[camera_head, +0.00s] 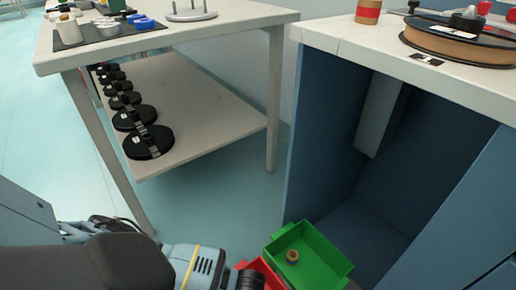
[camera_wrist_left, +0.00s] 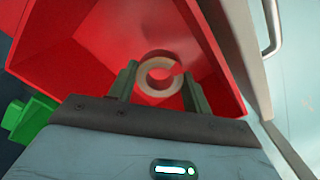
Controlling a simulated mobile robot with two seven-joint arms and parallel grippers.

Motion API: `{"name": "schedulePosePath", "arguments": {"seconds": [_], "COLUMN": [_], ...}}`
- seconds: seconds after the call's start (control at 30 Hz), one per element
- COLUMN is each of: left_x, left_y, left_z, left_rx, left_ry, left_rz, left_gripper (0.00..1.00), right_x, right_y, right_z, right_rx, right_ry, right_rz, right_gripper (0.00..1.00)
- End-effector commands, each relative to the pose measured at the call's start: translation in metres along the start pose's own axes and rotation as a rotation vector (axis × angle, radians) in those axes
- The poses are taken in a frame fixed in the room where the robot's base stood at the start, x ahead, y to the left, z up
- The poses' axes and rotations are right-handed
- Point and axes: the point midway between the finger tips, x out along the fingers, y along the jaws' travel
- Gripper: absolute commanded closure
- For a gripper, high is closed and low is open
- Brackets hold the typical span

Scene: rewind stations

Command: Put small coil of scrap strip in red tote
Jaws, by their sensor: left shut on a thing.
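The small coil of scrap strip (camera_wrist_left: 143,77) is a pale ring between the two fingers of my left gripper (camera_wrist_left: 159,82) in the left wrist view. The fingers are shut on it. Behind the coil, the inside of the red tote (camera_wrist_left: 95,45) fills much of that view; I cannot tell how far above its floor the coil is. In the head view only a strip of the red tote (camera_head: 262,270) shows past my left gripper (camera_head: 250,281), and the held coil is hidden. My right gripper is not in view.
A green tote (camera_head: 335,262) stands beside the red one, with a small brown ring (camera_head: 292,256) inside. A blue cabinet (camera_head: 325,140) with an open bay is at right, bearing a large brown coil (camera_head: 460,42). A table (camera_head: 225,30) has black reels (camera_head: 148,142) on its lower shelf.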

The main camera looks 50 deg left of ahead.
Motion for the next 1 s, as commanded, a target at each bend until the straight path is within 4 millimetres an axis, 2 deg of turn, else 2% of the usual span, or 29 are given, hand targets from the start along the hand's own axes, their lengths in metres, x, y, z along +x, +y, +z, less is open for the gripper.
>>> {"name": "schedulePosePath", "arguments": {"seconds": [0.03,0.1,0.27,0.57,0.83,1.0], "left_x": [0.013,0.027,0.049,0.057,0.09,0.092], "left_y": [-0.001,0.0,0.0,0.0,0.0,0.0], "left_z": [0.002,0.002,0.001,0.001,0.001,0.001], "left_rx": [-0.001,-0.001,-0.001,0.0,0.0,0.001], "left_ry": [-0.005,-0.005,-0.003,-0.002,-0.003,-0.001], "left_rz": [-0.004,-0.002,-0.003,-0.001,-0.002,-0.001], "left_gripper": [0.75,0.75,0.75,0.75,0.75,0.75], "right_x": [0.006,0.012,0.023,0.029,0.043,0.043], "right_y": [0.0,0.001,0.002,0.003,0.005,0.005], "right_z": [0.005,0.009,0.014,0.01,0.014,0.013], "right_rx": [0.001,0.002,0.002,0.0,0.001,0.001], "right_ry": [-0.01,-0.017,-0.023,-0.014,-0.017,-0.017], "right_rz": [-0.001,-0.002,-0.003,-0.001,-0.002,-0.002], "right_gripper": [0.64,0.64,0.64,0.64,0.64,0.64]}}
